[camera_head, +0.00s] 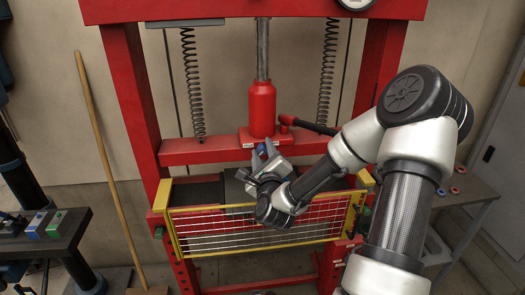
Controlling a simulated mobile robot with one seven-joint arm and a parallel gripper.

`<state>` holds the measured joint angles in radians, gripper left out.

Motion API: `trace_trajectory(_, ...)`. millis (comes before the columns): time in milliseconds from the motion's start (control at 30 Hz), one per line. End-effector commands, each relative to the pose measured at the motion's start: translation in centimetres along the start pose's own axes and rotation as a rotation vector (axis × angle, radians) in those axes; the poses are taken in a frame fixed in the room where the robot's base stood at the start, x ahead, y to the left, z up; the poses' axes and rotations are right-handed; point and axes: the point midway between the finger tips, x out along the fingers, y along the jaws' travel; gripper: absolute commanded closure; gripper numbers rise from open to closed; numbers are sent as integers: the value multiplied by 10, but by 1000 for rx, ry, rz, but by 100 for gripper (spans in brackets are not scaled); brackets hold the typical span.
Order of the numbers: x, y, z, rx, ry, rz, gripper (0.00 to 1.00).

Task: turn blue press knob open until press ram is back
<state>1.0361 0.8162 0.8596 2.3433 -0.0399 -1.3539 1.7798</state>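The press ram is the grey rod (262,50) above the red cylinder (262,105), in the middle of the red press frame (130,90). A small blue part, which looks like the press knob (262,151), shows at the base of the cylinder. My gripper (257,150) reaches up to it from the right and below, with its grey fingers around or beside the blue part. At this size I cannot tell whether the fingers touch it or how far they are closed. The gripper partly hides the knob.
A yellow-framed mesh guard (210,238) stands across the press front, just below my gripper. A red and black lever (312,126) sticks out right of the cylinder. Two springs hang in the frame. A bench (75,232) is left; a table (472,190) is right.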

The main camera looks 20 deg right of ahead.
Motion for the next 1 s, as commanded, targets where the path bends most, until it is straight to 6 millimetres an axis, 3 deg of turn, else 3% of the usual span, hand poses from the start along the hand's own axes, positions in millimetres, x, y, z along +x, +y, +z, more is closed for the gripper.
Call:
trace_trajectory(33, 0, 0, 0, 0, 0, 0, 74)
trace_trajectory(167, 0, 0, 0, 0, 0, 0, 96)
trace_trajectory(567, 0, 1, 0, -74, -5, -3, 96)
trace_trajectory(1000, 1, 2, -1, -436, -16, -17, 96)
